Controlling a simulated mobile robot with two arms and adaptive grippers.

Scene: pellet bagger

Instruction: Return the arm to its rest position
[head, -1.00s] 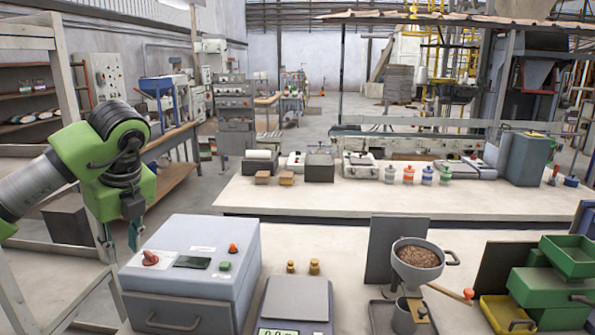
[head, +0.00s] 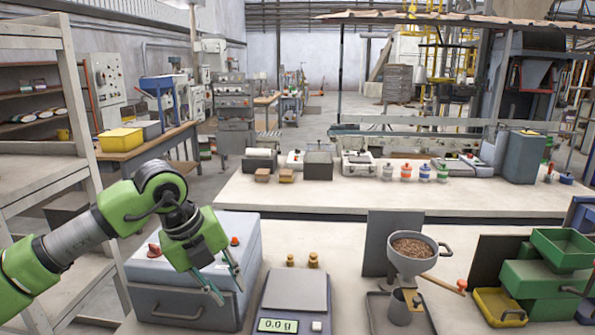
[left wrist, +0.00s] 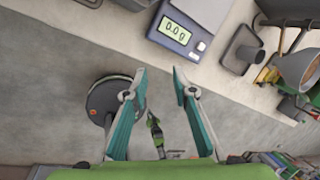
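My left arm is green and grey and comes in from the left in the head view. Its gripper (head: 227,286) hangs pointing down in front of the grey-blue box with the buttons (head: 182,311), left of the scale. In the left wrist view the two teal fingers (left wrist: 160,88) are apart with nothing held between them. Floor and the bench's front edge show beyond them. A small green and dark shape shows between the fingers, too small to make out. My right gripper does not show in the head view.
The scale (head: 296,292) reads 0.0 g. Two brass weights (head: 313,261) stand behind it. A funnel with pellets (head: 415,247) stands to the right, with a scoop (head: 441,283) beside it. Green bins (head: 545,285) and a yellow tray (head: 500,308) are at far right.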

